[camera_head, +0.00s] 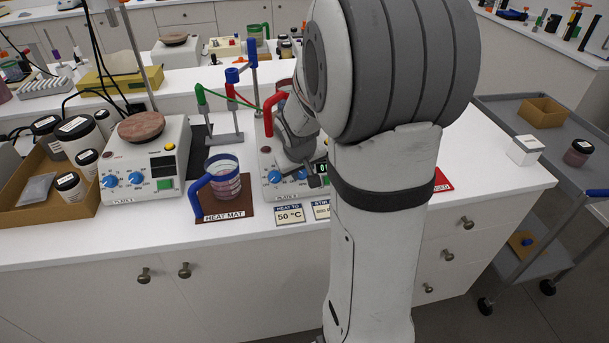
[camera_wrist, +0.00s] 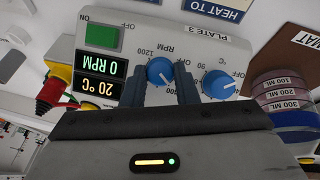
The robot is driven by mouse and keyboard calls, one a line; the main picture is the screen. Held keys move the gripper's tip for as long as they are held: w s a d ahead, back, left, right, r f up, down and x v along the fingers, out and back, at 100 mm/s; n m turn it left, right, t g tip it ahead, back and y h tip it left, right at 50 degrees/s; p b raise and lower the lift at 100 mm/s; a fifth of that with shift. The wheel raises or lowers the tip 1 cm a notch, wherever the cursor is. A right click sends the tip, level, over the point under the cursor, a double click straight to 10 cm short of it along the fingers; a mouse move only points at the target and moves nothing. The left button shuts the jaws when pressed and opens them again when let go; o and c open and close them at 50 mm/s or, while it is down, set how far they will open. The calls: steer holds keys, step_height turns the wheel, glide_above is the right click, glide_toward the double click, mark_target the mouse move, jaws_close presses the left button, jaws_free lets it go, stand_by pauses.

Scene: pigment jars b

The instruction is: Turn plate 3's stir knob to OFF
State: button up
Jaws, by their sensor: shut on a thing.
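Plate 3 (camera_head: 264,190) stands on the bench, partly hidden behind my arm in the head view. In the wrist view its panel (camera_wrist: 200,45) appears upside down. My gripper (camera_wrist: 160,86) is shut on the blue stir knob (camera_wrist: 160,70), one finger on each side. The knob's white mark seems to point toward the lower right of the wrist picture, near partly hidden numbers. The displays (camera_wrist: 101,67) read 0 RPM and 20 °C. The blue heat knob (camera_wrist: 218,84) is beside the gripper, apart from it. The green switch (camera_wrist: 102,37) is at the panel's other end.
A blue-handled beaker (camera_head: 224,178) with pink contents stands on the brown heat mat (camera_head: 228,212), left of plate 3. A stand with coloured rods (camera_head: 228,128) rises behind. A "50 °C" card (camera_head: 290,214) lies in front.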

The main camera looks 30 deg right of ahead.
steer(key=n+b, duration=0.1)
steer(key=b, duration=0.1)
steer(key=n+h+b, duration=0.1)
steer(key=b, duration=0.1)
steer(key=shift+a+f, duration=0.15)
steer(key=shift+f, duration=0.25)
steer(key=n+h+b, duration=0.1)
steer(key=n+b, duration=0.3)
steer(key=b, duration=0.1)
steer(key=shift+a+t+h, duration=0.15)
steer(key=shift+t+h, duration=0.25)
steer(key=n+t+h+b, duration=0.1)
steer(key=n+b, duration=0.3)
steer(key=shift+s+b, duration=0.15)
steer(key=shift+b, duration=0.15)
steer(key=shift+s+a+n+t+h+b, duration=0.1)
steer(key=shift+n+t+h+b, duration=0.4)
steer(key=shift+n+b, duration=0.95)
steer(key=shift+n, duration=0.45)
steer(key=o, duration=1)
